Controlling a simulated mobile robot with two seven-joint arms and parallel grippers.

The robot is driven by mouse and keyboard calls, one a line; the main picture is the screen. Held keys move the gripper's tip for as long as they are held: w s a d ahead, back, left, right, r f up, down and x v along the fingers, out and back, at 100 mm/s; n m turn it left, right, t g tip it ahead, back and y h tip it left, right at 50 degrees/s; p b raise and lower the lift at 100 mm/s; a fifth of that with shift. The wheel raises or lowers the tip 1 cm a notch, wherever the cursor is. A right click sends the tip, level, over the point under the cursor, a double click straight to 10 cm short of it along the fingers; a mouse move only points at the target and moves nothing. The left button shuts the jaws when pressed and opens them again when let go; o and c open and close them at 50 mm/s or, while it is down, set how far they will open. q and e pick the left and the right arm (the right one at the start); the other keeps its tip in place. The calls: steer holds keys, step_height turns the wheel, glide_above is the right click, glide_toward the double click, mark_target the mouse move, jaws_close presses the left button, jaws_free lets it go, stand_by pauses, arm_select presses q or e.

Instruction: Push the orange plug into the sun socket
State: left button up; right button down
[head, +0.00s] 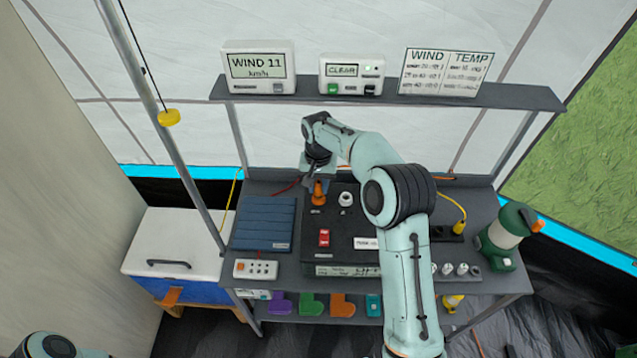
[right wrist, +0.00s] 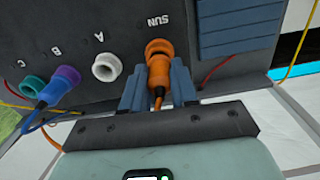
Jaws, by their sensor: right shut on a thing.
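The orange plug (right wrist: 158,72), with its orange cable, is between the two fingers of my right gripper (right wrist: 160,84), which is shut on it. The plug points at the orange ring of the sun socket (right wrist: 157,47), under the SUN label on the dark panel. Plug and socket overlap in the right wrist view, so I cannot tell how deep the plug sits. In the head view, my right gripper (head: 318,184) is over the panel's left part, at the orange plug (head: 319,197). My left gripper is out of view; only part of that arm shows at the bottom left.
Beside the sun socket are white socket A (right wrist: 105,67), a blue plug (right wrist: 62,85) at B and green-ringed socket C (right wrist: 32,87). A blue ribbed panel (head: 264,223) lies left of the dark panel (head: 345,262). A shelf (head: 400,92) with displays runs above the bench.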

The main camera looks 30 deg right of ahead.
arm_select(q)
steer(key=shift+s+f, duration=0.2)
arm_select(e)
steer(key=shift+f, duration=0.8)
steer(key=c, duration=0.8)
jaws_free()
step_height(320, 180, up, 13)
steer(key=shift+w+f+p, duration=0.1)
steer(key=shift+w+p, duration=0.05)
steer(key=shift+p, duration=0.6)
steer(key=shift+r, duration=0.35)
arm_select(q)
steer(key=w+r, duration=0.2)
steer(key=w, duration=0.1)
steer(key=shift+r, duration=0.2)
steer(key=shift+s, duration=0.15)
